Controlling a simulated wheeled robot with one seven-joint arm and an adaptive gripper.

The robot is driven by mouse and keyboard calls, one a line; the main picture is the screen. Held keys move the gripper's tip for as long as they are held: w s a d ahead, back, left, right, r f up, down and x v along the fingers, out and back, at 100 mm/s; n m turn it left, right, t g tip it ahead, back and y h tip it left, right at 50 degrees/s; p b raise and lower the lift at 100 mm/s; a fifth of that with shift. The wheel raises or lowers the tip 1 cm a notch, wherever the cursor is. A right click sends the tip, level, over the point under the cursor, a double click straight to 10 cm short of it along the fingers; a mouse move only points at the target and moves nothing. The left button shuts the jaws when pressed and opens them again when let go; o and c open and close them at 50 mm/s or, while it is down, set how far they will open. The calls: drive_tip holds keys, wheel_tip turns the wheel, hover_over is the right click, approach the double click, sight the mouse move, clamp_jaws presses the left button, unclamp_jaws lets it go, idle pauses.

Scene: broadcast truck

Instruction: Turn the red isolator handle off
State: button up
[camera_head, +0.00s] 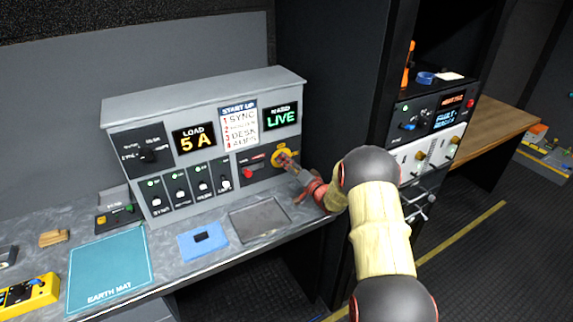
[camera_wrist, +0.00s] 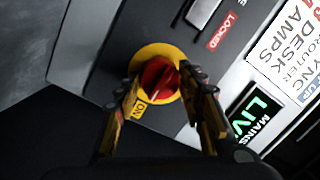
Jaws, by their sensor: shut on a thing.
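The red isolator handle (camera_wrist: 160,75) sits on a round yellow plate (camera_wrist: 135,66) at the lower right of the grey panel. An "ON" label (camera_wrist: 139,109) shows on the yellow plate. My gripper (camera_wrist: 168,95) has its two fingers on either side of the red handle and is shut on it. In the head view my gripper (camera_head: 290,166) reaches the yellow plate (camera_head: 277,156) from the right and hides most of the handle. A small green "LIVE" mains display (camera_head: 281,117) is lit above, and the load display (camera_head: 194,140) reads 5 A.
Several switches (camera_head: 180,187) line the panel's lower left. A dark rack (camera_head: 425,130) stands right of my arm.

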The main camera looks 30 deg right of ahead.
drive_tip(key=c, duration=0.4)
drive_tip(key=shift+n, duration=0.3)
drive_tip(key=shift+n+g+h+b, duration=0.3)
drive_tip(key=shift+n+h+b, duration=0.25)
drive_tip(key=shift+n+b, duration=2.65)
drive_tip(key=shift+n+g+h+b, duration=0.45)
drive_tip(key=shift+n+b, duration=1.15)
drive_tip(key=shift+n, duration=3.2)
drive_tip(key=shift+r, duration=0.1)
drive_tip(key=o, duration=1.2)
drive_tip(key=shift+c, duration=0.2)
